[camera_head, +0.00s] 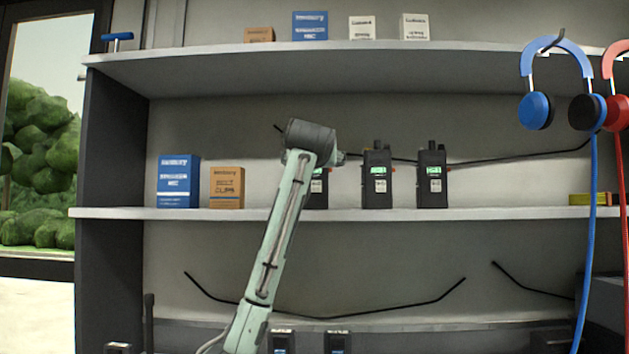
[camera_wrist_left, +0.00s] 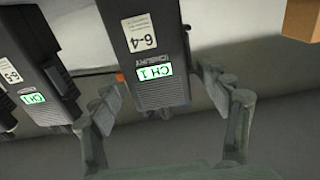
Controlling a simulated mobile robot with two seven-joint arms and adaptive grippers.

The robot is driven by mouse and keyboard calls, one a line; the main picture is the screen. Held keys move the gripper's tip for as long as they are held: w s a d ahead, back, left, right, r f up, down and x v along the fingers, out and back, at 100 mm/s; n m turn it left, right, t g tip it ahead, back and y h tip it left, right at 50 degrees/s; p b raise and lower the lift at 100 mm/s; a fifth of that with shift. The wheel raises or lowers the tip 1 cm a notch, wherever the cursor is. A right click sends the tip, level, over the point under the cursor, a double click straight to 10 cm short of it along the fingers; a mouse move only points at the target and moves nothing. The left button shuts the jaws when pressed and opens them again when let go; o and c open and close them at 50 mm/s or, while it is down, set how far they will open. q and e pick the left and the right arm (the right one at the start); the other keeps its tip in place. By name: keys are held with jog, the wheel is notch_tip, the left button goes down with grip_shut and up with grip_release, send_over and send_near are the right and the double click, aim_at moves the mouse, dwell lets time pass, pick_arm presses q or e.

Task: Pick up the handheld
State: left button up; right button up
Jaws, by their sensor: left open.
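Three black handhelds stand upright on the middle shelf in the head view: one partly hidden behind my left arm (camera_head: 318,187), one in the middle (camera_head: 377,180) and one at the right (camera_head: 432,180). In the left wrist view, upside down, a handheld with a green "CH 1" screen and a "6-4" label (camera_wrist_left: 155,88) lies between the fingers of my left gripper (camera_wrist_left: 162,85). The gripper is open, one finger on each side; I cannot tell whether they touch it. A second handheld, labelled 6-5 (camera_wrist_left: 40,75), is to the left. My right gripper is out of view.
A brown belt-clip box (camera_head: 227,188) and a blue box (camera_head: 178,182) stand left of the handhelds; a brown box corner (camera_wrist_left: 302,20) shows in the wrist view. Blue headphones (camera_head: 557,85) and red ones hang at the right. More devices (camera_head: 282,342) stand below.

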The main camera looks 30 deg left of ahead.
pick_arm(q)
jog(key=shift+c, duration=0.6)
jog(key=c, duration=1.2)
jog(key=shift+r, duration=0.1)
